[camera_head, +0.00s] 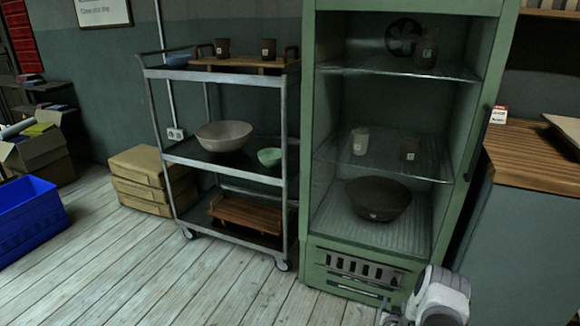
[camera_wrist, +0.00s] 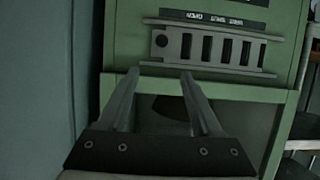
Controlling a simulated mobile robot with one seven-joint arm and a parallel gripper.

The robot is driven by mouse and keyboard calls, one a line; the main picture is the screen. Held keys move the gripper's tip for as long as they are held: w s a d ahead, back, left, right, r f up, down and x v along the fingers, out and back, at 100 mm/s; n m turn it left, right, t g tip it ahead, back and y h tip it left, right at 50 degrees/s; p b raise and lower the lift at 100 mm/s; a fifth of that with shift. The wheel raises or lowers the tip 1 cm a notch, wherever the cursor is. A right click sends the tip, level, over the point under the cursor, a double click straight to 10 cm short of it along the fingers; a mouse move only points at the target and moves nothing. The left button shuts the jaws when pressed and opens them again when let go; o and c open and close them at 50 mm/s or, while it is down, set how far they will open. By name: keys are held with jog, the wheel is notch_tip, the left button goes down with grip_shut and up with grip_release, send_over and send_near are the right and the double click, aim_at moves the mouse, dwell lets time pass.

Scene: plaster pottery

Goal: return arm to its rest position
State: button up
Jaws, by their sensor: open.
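My gripper (camera_wrist: 160,76) shows in the wrist view with its two fingers apart and nothing between them. It faces the lower front of the green cabinet (camera_wrist: 120,40), near the slotted vent panel (camera_wrist: 212,48). I cannot tell how far the fingertips are from it. In the head view, part of my white arm (camera_head: 440,298) shows at the bottom right, in front of the cabinet's base; the gripper itself is not visible there.
The open green cabinet (camera_head: 308,190) holds a dark bowl (camera_head: 378,198) and several vessels on shelves. A metal cart (camera_head: 160,130) with bowls stands to its left, a wooden-topped counter (camera_head: 535,160) to its right. A blue crate (camera_head: 28,208) lies far left. The plank floor (camera_head: 130,270) in front is clear.

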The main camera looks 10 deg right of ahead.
jog(key=w+a+r+n+y, duration=0.1)
jog(key=w+a+r, duration=0.2)
jog(key=r, duration=0.6)
jog(key=w+a+r+n+y, duration=0.1)
jog(key=w+a+r+y, duration=0.15)
jog(key=r, duration=0.65)
jog(key=w+a+r+n, duration=0.1)
jog(key=w+a+r, duration=0.25)
jog(key=r, duration=0.65)
jog(key=s+a+r+n+g+y, duration=0.1)
jog(key=s+a+r, duration=0.4)
jog(key=r, duration=0.3)
jog(key=s+a+r+g+y, duration=0.1)
jog(key=s+a+r, duration=0.4)
jog(key=s+r, duration=0.15)
jog(key=s+a+r+n+g, duration=0.1)
jog(key=s+a+r, duration=0.4)
jog(key=r, duration=0.4)
jog(key=s+a+r+n+g+y, duration=0.15)
jog(key=s+a, duration=0.25)
jog(key=s, duration=0.8)
jog(key=s+a+r+m+g, duration=0.15)
jog(key=s+a, duration=0.25)
jog(key=s, duration=0.8)
notch_tip(320, 180, up, 27)
jog(key=s+n+p, duration=0.1)
jog(key=p, duration=2.6)
